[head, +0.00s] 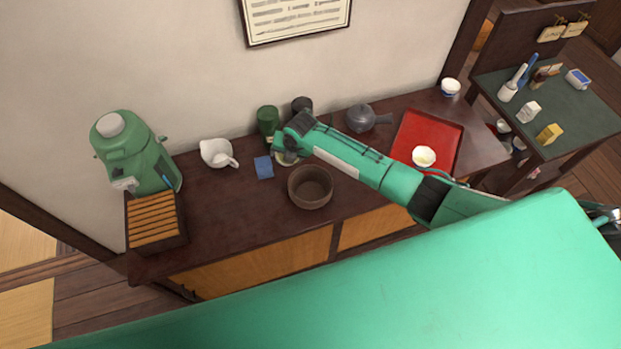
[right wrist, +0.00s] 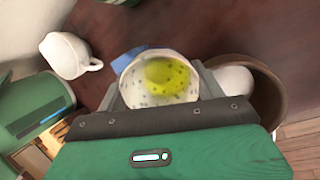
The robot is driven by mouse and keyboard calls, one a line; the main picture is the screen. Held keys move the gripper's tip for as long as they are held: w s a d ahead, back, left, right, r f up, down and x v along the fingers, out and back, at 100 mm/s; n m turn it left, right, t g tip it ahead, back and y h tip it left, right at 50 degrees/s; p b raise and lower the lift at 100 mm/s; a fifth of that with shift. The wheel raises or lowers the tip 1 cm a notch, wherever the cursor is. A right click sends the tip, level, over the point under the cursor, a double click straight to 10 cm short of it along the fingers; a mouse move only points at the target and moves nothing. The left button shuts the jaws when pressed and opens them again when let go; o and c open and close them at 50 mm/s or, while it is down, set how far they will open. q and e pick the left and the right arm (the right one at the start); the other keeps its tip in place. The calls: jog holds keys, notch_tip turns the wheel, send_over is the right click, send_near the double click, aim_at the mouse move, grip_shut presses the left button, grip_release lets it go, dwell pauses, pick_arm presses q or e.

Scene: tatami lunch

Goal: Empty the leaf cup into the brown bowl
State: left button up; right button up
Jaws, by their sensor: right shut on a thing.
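The leaf cup (right wrist: 158,80) is pale and speckled, with yellow-green contents inside. In the right wrist view it sits between the fingers of my right gripper (right wrist: 160,88), which is shut on it. In the head view my right gripper (head: 287,152) is over the counter, just up and left of the brown bowl, and the arm hides most of the cup. The brown bowl (head: 311,199) stands upright on the counter and looks empty in the head view. It also shows in the right wrist view (right wrist: 272,98), right of the cup, with a white round shape before it.
A blue cloth (head: 264,167) and a white spouted pitcher (head: 216,153) lie left of the gripper. A dark green canister (head: 268,118), a grey teapot (head: 361,117) and a red tray (head: 440,132) with a small bowl (head: 424,157) stand around.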

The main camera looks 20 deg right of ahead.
jog(key=shift+s+d+r+t+y+p, duration=0.15)
jog(key=shift+s+r+t+p, duration=0.15)
jog(key=shift+r, duration=0.2)
jog(key=shift+s+d+r+t+y+p, duration=0.15)
jog(key=shift+s+r+t+p, duration=0.15)
jog(key=shift+r, duration=0.2)
jog(key=shift+s+d+f+t+b, duration=0.1)
jog(key=shift+s+d+t+b, duration=0.05)
jog(key=shift+s+t+b, duration=0.15)
jog(key=shift+s+d+r+t+y, duration=0.2)
jog(key=shift+s+t+y, duration=0.2)
jog(key=shift+t, duration=0.1)
jog(key=shift+s+f+b, duration=0.1)
jog(key=shift+f+b, duration=0.2)
jog(key=shift+b, duration=0.35)
pick_arm(q)
jog(key=shift+f+b, duration=0.85)
jog(key=shift+b, duration=0.05)
pick_arm(e)
jog(key=shift+s+d+f+t+y, duration=0.15)
jog(key=shift+t+y, duration=0.35)
jog(key=shift+t, duration=0.3)
